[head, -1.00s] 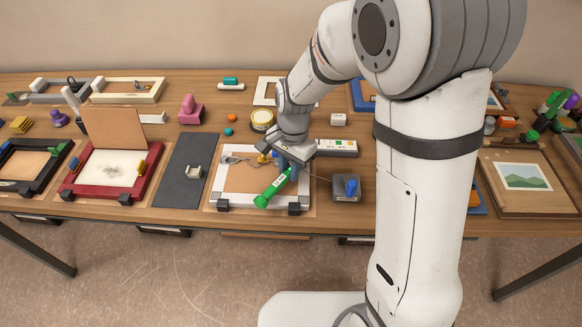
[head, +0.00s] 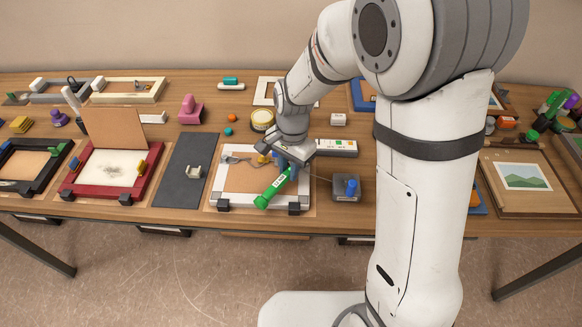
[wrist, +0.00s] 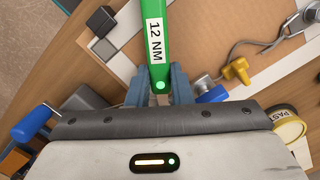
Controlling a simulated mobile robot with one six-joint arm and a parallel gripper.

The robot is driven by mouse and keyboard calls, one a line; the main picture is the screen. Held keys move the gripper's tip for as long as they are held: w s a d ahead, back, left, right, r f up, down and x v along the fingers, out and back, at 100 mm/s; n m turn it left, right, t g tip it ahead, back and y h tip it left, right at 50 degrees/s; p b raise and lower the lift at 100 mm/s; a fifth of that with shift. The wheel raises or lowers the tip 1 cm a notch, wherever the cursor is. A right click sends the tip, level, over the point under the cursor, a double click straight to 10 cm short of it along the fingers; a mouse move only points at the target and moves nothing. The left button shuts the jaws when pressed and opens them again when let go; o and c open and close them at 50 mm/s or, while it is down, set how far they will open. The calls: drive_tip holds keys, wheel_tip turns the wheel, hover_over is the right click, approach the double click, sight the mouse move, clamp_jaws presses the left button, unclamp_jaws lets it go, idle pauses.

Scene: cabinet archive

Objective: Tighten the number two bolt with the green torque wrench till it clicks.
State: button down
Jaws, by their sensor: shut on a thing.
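The green torque wrench (head: 272,192) slants down and left across the front of a white frame (head: 236,204) with a brown backing board. My gripper (head: 289,171) is shut on it near the frame's right side. In the wrist view the wrench (wrist: 157,42) stands between the fingers of my gripper (wrist: 159,88); it bears a "12 NM" label and a lit green lamp. The wrench's working end is hidden under my gripper. I cannot make out the number two bolt or whether the wrench sits on it.
A yellow wing-shaped piece (wrist: 237,71) and a hooked wire (wrist: 262,48) lie close beside the fingers. A grey box with a blue knob (head: 352,187) stands right of the frame. A dark grey mat (head: 180,182) lies left. A round tin (head: 262,119) is behind.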

drive_tip(key=shift+r, duration=0.2)
drive_tip(key=shift+d, duration=0.1)
drive_tip(key=shift+g+p, duration=0.3)
drive_tip(key=shift+p, duration=0.1)
idle(0.4)
drive_tip(key=shift+s+d+n, duration=0.1)
drive_tip(key=shift+d+n, duration=0.1)
drive_tip(key=shift+n, duration=0.2)
drive_tip(key=shift+r, duration=0.15)
drive_tip(key=shift+r, duration=0.2)
idle(0.5)
drive_tip(key=shift+r+p, duration=0.15)
drive_tip(key=shift+p, duration=0.2)
